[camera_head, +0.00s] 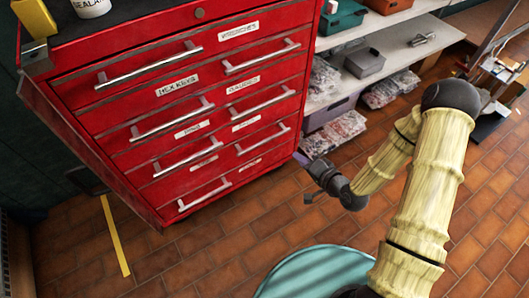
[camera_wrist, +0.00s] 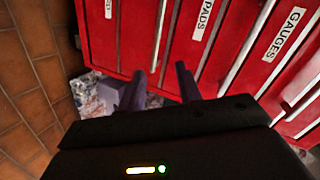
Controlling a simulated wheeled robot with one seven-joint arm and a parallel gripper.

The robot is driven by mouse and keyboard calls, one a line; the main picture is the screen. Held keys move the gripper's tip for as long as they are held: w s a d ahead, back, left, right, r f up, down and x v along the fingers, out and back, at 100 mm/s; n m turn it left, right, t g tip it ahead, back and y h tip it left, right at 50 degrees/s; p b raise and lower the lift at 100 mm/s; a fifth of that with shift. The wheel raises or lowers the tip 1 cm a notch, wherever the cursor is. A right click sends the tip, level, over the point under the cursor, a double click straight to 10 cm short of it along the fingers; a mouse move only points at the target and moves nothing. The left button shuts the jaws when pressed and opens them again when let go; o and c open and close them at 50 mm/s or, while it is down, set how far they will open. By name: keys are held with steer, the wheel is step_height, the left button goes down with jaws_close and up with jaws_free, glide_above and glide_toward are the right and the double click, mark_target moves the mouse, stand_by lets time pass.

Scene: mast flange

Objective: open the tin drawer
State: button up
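A red drawer cabinet (camera_head: 225,110) with silver bar handles and white labels stands left of centre. No label reading "tin" is legible in either view. The visible drawer fronts look shut. My gripper (camera_head: 302,158) is off the cabinet's lower right corner, apart from the handles as far as I can tell. Its two purple fingers (camera_wrist: 163,82) are spread, with nothing held between them.
A shelf (camera_head: 390,50) with bins and bagged parts stands right of the cabinet. A purple bin (camera_head: 330,112) sits below it, close to my gripper. A yellow strip (camera_head: 114,236) lies on the brick-tile floor at left. The floor in front of the cabinet (camera_head: 215,250) is clear.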

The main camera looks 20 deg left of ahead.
mark_target(265, 140)
step_height(265, 140, down, 8)
steer(key=s+a+m+t+y+b, duration=0.1)
steer(key=a+m+t+y+b, duration=0.1)
steer(key=m+b, duration=0.3)
steer(key=shift+s+a+t+y+b, duration=0.15)
steer(key=shift+s+t+y+b, duration=0.25)
steer(key=shift+t+b, duration=0.55)
steer(key=shift+r, duration=0.1)
steer(key=shift+w, duration=0.1)
steer(key=shift+g, duration=0.25)
steer(key=b+x, duration=0.5)
steer(key=x, duration=1.2)
steer(key=shift+w+a+r+b, duration=0.1)
steer(key=shift+w+a+b, duration=0.1)
steer(key=shift+b, duration=0.15)
steer(key=shift+s, duration=0.1)
